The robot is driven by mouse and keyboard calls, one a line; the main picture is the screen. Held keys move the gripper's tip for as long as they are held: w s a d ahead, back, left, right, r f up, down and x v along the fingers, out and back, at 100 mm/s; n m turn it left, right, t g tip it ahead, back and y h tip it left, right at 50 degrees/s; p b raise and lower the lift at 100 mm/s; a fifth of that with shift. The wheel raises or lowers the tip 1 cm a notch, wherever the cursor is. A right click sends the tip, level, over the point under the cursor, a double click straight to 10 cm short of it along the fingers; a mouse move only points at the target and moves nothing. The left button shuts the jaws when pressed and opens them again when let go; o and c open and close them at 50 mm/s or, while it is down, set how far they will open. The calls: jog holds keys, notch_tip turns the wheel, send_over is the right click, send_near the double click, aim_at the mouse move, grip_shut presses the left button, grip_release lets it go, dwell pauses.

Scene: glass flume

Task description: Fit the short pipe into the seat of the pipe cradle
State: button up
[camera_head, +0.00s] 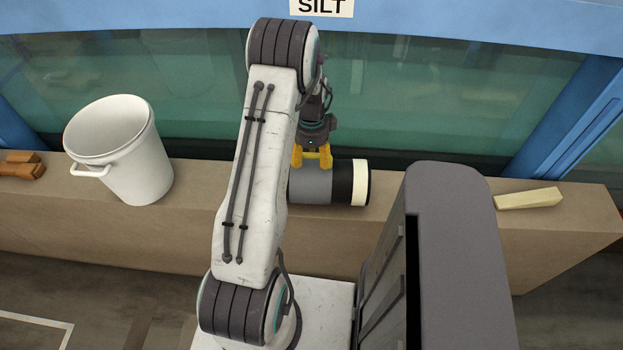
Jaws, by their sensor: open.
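The short pipe (312,184), a grey cylinder with a black band and a cream right end, lies on its side on the brown ledge. My arm hides its left end. My gripper (312,158) has yellow fingers, points down and is open. Its fingertips are at the top of the grey part of the pipe; I cannot tell whether they touch it. I cannot make out a pipe cradle for certain. An orange-brown wooden piece (22,166), cut off by the left picture edge, may be it.
A white bucket (140,165) stands on the ledge (420,235) left of my arm. A cream wedge-shaped block (528,199) lies at the right. The flume's green glass (440,95) and blue frame (570,125) rise behind. The ledge between bucket and arm is clear.

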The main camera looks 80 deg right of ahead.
jog(key=shift+c, duration=0.4)
grip_shut()
jog(key=shift+d+r, duration=0.1)
